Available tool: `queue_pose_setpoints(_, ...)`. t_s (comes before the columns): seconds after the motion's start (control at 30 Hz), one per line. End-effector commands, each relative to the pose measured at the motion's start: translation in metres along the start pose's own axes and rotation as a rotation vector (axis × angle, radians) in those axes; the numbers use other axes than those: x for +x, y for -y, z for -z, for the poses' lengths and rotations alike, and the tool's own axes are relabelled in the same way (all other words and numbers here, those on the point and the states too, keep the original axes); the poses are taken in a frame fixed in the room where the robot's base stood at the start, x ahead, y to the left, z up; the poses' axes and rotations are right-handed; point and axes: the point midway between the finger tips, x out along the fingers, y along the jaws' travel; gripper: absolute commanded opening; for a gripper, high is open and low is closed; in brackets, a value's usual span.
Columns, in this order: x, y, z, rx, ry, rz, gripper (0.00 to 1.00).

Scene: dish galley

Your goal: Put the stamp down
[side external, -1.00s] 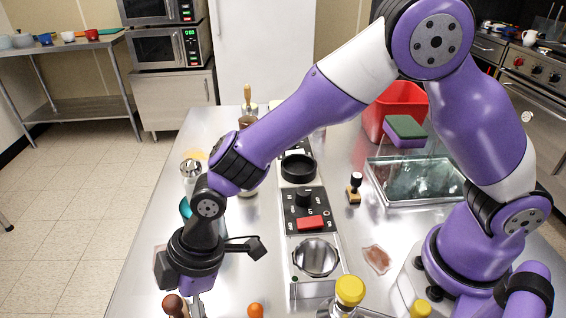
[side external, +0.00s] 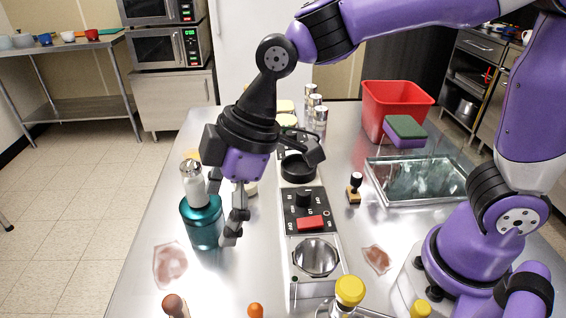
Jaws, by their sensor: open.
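The stamp (side external: 354,188), with a round black handle and a wooden base, stands upright on the steel counter. It is right of the control panel and left of the glass-like tray. My gripper (side external: 234,212) is open, pointing down beside the teal bottle, with nothing visible held in it. It is well to the left of the stamp and apart from it. I cannot tell whether a finger touches the bottle.
The teal bottle (side external: 203,226) stands close left of my gripper. The panel with a red switch (side external: 310,223) runs along the middle. The tray (side external: 418,200), a red bin (side external: 396,100) and a sponge (side external: 405,132) are at right. Brownish patches (side external: 170,264) lie on the counter.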

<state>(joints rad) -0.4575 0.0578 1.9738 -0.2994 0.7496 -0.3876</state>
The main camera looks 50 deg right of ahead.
Motion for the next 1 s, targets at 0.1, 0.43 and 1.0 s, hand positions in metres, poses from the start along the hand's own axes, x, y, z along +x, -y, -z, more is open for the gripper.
queue_pose_setpoints(0.1, -0.047, -0.027, -0.049, 0.279, -0.012, -0.142, 0.98)
queue_pose_setpoints(0.43, -0.108, -0.033, -0.168, 0.920, -0.065, -0.427, 0.98)
queue_pose_setpoints(1.0, -0.110, -0.030, -0.180, 0.989, -0.074, -0.454, 0.98)
